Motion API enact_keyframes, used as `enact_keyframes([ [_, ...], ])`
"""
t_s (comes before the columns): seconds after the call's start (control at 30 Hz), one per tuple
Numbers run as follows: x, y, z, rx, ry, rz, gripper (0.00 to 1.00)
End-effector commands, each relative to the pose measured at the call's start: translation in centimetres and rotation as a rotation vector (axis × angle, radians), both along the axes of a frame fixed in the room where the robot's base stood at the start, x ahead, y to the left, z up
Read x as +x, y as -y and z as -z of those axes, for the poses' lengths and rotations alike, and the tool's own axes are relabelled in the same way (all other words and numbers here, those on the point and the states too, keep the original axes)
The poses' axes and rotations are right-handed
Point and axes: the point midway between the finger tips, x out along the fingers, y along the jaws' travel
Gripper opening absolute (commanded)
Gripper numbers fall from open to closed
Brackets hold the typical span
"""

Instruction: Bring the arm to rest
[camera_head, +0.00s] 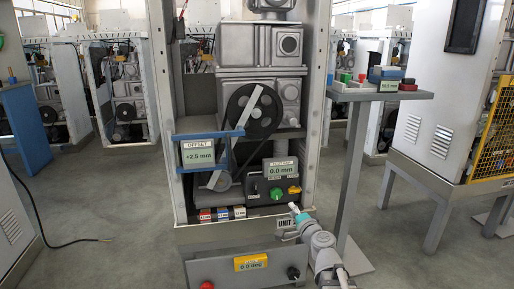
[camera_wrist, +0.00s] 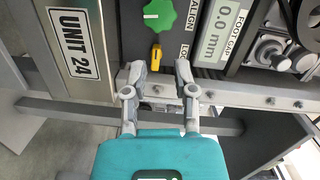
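My gripper (camera_head: 296,212) is at the front right of the open dispenser frame, near the UNIT 24 label (camera_head: 287,224). In the wrist view my gripper (camera_wrist: 160,72) has its two fingers apart with nothing between them. Beyond the fingertips are a yellow lock knob (camera_wrist: 156,53) and a green align knob (camera_wrist: 159,14) on a dark panel. Whether a fingertip touches the panel is hard to tell. A foot gap display (camera_wrist: 219,32) beside the knobs reads 0.0 mm.
An offset display (camera_head: 198,154) reads +2.5 mm. Several small coloured blocks (camera_head: 222,213) sit at the frame's bottom. A lower drawer front carries a yellow 0.0 deg label (camera_head: 251,263), a red button and a black knob. A grey stand (camera_head: 405,96) with coloured parts is at right.

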Motion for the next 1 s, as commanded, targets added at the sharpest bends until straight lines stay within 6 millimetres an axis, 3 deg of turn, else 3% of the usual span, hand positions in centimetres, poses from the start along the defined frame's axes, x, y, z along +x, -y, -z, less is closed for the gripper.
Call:
enact_keyframes([
  [0.1,-0.9,-2.0,-1.2,-0.119,-0.03,-0.107,0.36],
  [0.3,-3.2,-5.0,-1.0,-0.351,-0.123,-0.313,0.36],
  [0.5,-6.3,-6.1,0.1,-0.578,-0.264,-0.5,0.36],
  [0.73,-10.6,-5.2,1.1,-0.82,-0.481,-0.684,0.36],
  [1.0,-15.3,-1.9,1.0,-1.038,-0.757,-0.822,0.36],
])
